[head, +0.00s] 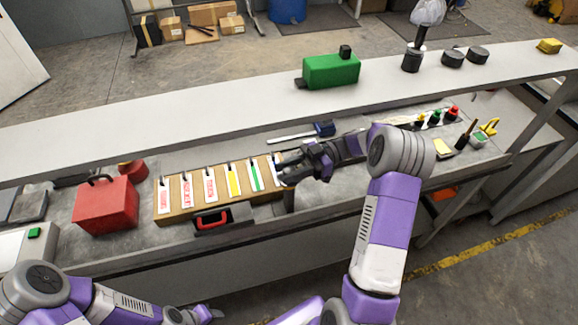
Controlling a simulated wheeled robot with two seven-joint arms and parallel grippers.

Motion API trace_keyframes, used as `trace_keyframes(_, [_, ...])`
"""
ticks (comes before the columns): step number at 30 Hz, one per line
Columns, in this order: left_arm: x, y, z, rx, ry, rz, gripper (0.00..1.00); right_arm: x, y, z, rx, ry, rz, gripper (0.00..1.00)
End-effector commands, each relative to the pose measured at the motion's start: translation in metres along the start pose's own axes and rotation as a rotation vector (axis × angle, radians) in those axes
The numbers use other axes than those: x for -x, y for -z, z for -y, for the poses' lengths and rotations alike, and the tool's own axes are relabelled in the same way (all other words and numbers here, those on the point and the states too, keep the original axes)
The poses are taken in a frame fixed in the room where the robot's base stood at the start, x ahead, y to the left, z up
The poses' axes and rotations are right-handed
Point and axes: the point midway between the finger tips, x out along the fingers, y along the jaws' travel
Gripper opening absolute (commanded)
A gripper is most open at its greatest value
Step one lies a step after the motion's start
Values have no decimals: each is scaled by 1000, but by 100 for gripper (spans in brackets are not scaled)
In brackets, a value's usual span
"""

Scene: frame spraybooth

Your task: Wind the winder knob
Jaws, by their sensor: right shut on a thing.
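My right gripper (288,172) is low over the workbench at the right end of the wooden tag board (180,214). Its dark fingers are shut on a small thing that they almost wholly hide. From its place this seems to be the winder knob, but its shape cannot be made out. My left gripper (203,314) is at the bottom edge, in front of the bench and far from the board. It is small and partly cut off, so its jaws cannot be read.
A red box (106,204) stands left of the board, and a black-and-red item (212,221) is at its front. A blue-handled tool (324,129) lies behind my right gripper. The raised shelf (180,126) carries a green device (331,71). Bottles (435,118) stand to the right.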

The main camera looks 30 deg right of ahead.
Motion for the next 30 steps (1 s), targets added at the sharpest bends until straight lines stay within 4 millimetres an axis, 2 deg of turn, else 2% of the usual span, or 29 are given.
trace_keyframes(7, [4, 0, -1, 0, 0, 0, 43, 0, 0, 0, 1, 60, -1, 5])
trace_keyframes(20, [4, 0, -1, 0, 0, 0, 43, 0, 1, 0, 2, 69, -2, 5])
trace_keyframes(21, [4, 0, -2, 0, 0, 0, 43, -1, 1, 0, 2, 69, -2, 37])
trace_keyframes(25, [4, 0, -2, 0, 0, 0, 43, 0, 0, 0, 2, 68, -2, 57])
trace_keyframes(30, [4, 0, -2, 0, 0, 0, 43, 0, 0, 0, 2, 68, -1, 57])
